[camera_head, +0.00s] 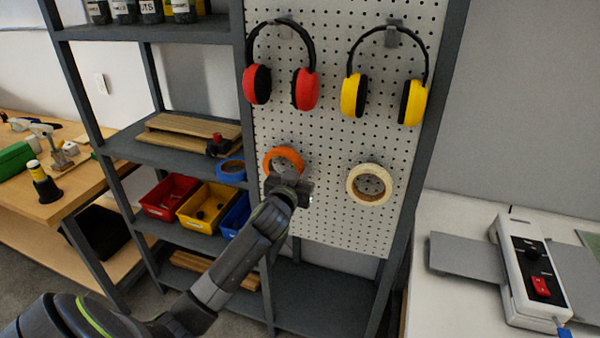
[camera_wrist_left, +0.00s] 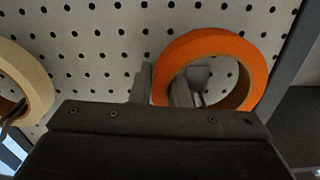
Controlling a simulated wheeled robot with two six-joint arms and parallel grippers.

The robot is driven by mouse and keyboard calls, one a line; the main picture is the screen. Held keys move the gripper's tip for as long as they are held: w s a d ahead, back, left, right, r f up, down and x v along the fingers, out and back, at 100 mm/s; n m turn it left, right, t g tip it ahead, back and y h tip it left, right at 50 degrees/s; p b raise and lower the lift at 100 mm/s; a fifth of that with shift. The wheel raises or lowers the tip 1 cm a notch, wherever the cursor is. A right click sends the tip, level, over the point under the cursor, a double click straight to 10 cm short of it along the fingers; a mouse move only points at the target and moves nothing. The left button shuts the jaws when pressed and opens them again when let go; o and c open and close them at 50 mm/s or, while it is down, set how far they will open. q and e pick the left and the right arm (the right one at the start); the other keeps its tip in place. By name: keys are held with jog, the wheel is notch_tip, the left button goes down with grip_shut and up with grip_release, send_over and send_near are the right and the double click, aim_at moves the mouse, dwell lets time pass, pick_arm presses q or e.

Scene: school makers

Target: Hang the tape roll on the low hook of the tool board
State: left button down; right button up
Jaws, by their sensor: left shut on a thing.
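The orange tape roll (camera_head: 284,154) is in front of the lower left of the white pegboard tool board (camera_head: 330,140). My left gripper (camera_head: 290,182) is just below it, shut on the roll's band. In the left wrist view the orange roll (camera_wrist_left: 252,62) shows one finger inside its ring and the other outside at the left. A grey patch behind the ring's opening may be the hook; I cannot tell whether the roll rests on it. A cream tape roll (camera_head: 370,184) hangs on the board to the right. My right gripper is not in view.
Red earmuffs (camera_head: 257,85) and yellow earmuffs (camera_head: 353,95) hang higher on the board. Left of it, shelves hold a blue roll (camera_head: 231,170), a red bin (camera_head: 170,197) and a yellow bin (camera_head: 207,205). A white-and-grey machine (camera_head: 528,270) stands on the right table.

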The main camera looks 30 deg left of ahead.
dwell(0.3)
pick_arm(q)
jog(key=c, duration=1.3)
grip_release()
jog(key=shift+s, duration=0.1)
jog(key=b+v, duration=0.2)
jog(key=v, duration=1.5)
jog(key=shift+s+b, duration=0.15)
jog(key=shift+b, duration=0.2)
jog(key=shift+a, duration=0.1)
